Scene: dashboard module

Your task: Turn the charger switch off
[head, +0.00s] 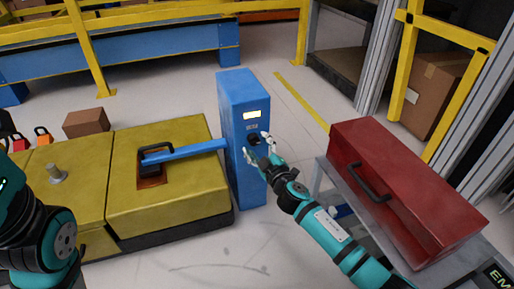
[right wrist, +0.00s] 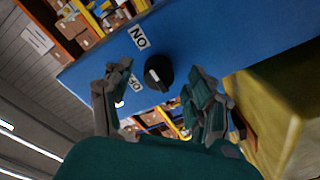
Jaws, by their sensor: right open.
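The charger (head: 230,108) is an upright blue box with a lit display, in the middle of the head view. Its switch is a round black knob, seen in the right wrist view (right wrist: 158,73), with a pale mark on its face. An ON label (right wrist: 139,38) is above it and an OFF label (right wrist: 135,83), partly covered by a finger, is to its left. My right gripper (head: 258,147) is open in front of the charger, its fingers on either side of the knob with visible gaps. My left gripper is out of view; only part of that arm shows at the left edge.
A yellow machine (head: 180,195) with a blue bar reaching to the charger is on the left. A red toolbox (head: 410,190) stands on a grey cart (head: 470,262) at the right, close to my right arm.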

